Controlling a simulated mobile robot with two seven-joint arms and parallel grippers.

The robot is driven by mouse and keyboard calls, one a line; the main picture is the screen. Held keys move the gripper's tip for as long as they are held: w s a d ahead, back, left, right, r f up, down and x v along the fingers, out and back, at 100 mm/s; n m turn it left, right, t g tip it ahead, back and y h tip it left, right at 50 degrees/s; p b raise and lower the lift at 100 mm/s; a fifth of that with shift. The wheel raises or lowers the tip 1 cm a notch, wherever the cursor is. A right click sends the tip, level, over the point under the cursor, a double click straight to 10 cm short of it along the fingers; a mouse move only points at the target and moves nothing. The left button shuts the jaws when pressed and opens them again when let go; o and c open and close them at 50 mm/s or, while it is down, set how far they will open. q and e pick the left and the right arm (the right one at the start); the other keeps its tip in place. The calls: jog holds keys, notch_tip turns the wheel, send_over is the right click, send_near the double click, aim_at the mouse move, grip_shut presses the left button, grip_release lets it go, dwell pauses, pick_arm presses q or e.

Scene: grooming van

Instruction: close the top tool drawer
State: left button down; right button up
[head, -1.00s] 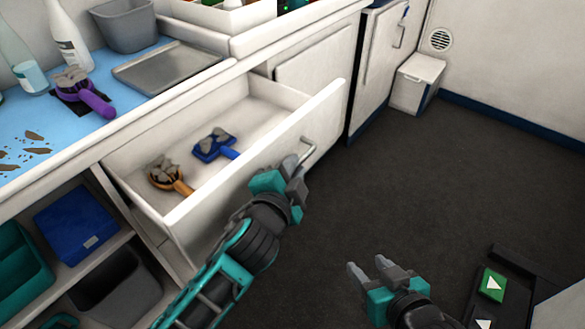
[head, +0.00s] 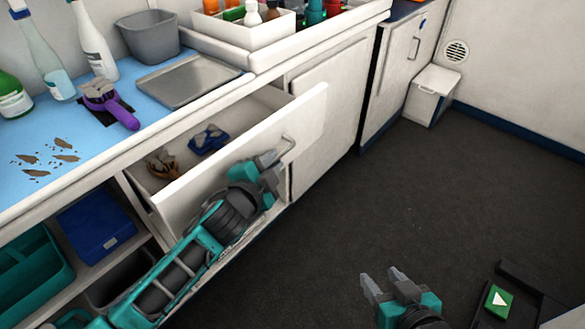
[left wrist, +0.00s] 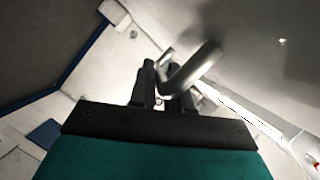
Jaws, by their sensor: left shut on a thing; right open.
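The top tool drawer (head: 232,165) is a white drawer under the counter, partly open, with its front panel standing out from the cabinet. Inside it lie a blue-handled brush (head: 208,139) and an orange-handled brush (head: 161,163), partly hidden by the front panel. My left gripper (head: 272,160) is shut on the drawer's grey bar handle (head: 288,147). In the left wrist view the handle (left wrist: 195,68) runs between the dark fingers. My right gripper (head: 385,284) is open and empty above the dark floor at the lower right.
Open shelves with a blue box (head: 95,226) lie below. A white bin (head: 432,95) stands by the wall.

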aim_at(205, 172)
pick_arm(q)
jog(key=w+a, duration=0.2)
jog(key=w+a+p, duration=0.1)
jog(key=a, duration=0.2)
jog(key=w+a, duration=0.2)
jog(key=shift+w+a, duration=0.3)
jog(key=shift+w+a+p, duration=0.25)
jog(key=shift+a+p, duration=0.05)
jog(key=shift+a, duration=0.1)
jog(key=c, duration=1.2)
grip_release()
jog(key=shift+o, duration=0.2)
jog(key=p+v, duration=0.3)
jog(key=v, duration=0.8)
jog(key=shift+d+r, duration=0.1)
jog(key=shift+r, duration=0.05)
jog(key=shift+v, duration=0.95)
